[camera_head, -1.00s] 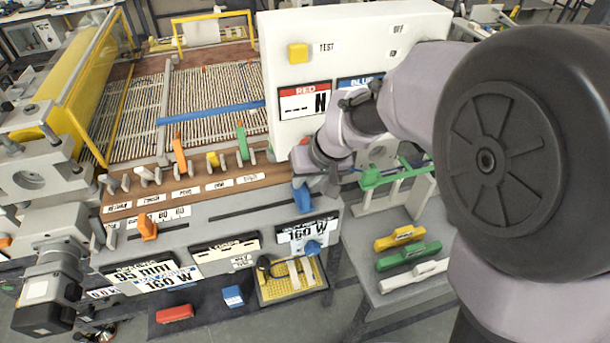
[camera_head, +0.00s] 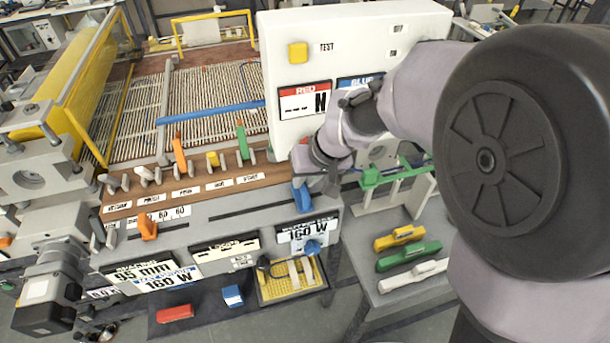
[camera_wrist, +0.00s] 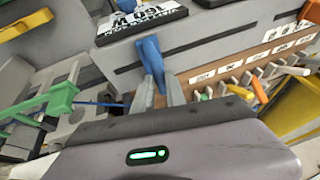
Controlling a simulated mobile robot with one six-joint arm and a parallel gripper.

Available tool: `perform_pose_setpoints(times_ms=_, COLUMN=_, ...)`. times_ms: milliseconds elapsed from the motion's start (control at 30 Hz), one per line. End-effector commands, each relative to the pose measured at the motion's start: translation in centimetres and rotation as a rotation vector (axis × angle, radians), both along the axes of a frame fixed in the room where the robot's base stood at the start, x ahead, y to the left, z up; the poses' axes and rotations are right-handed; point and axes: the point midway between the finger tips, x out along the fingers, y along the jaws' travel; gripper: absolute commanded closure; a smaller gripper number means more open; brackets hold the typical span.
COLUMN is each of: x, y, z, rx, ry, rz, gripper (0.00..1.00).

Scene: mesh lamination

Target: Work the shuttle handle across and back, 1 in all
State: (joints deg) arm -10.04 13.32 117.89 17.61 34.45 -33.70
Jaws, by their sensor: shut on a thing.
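A blue handle (camera_head: 303,197) stands at the right end of the slotted front rail (camera_head: 215,212). I take it to be the shuttle handle, though no label confirms this. My gripper (camera_head: 305,184) reaches down to it from the right. In the wrist view the blue handle (camera_wrist: 151,58) sits between the two grey fingertips of my gripper (camera_wrist: 160,88), which are shut on it. The handle's lower part and its joint with the rail are partly hidden. An orange handle (camera_head: 148,228) stands near the rail's left end, apart from my gripper.
A row of small levers (camera_head: 183,165) on a wooden strip stands behind the rail. A white panel (camera_head: 350,30) rises behind my arm. A side table to the right holds yellow, green and white shuttle-shaped pieces (camera_head: 408,256) and a green-topped stand (camera_head: 370,178).

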Motion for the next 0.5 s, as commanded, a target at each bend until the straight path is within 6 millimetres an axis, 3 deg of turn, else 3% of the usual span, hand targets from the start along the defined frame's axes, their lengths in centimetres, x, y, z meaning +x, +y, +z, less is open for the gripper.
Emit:
perform_pose_setpoints(times_ms=233, x=0.1, y=-0.3, z=-0.1, rx=0.0, ry=0.0, rz=-0.001, gripper=1.0)
perform_pose_setpoints(times_ms=500, x=1.3, y=-4.3, z=-0.2, rx=0.0, ry=-0.001, rz=-0.004, gripper=1.0)
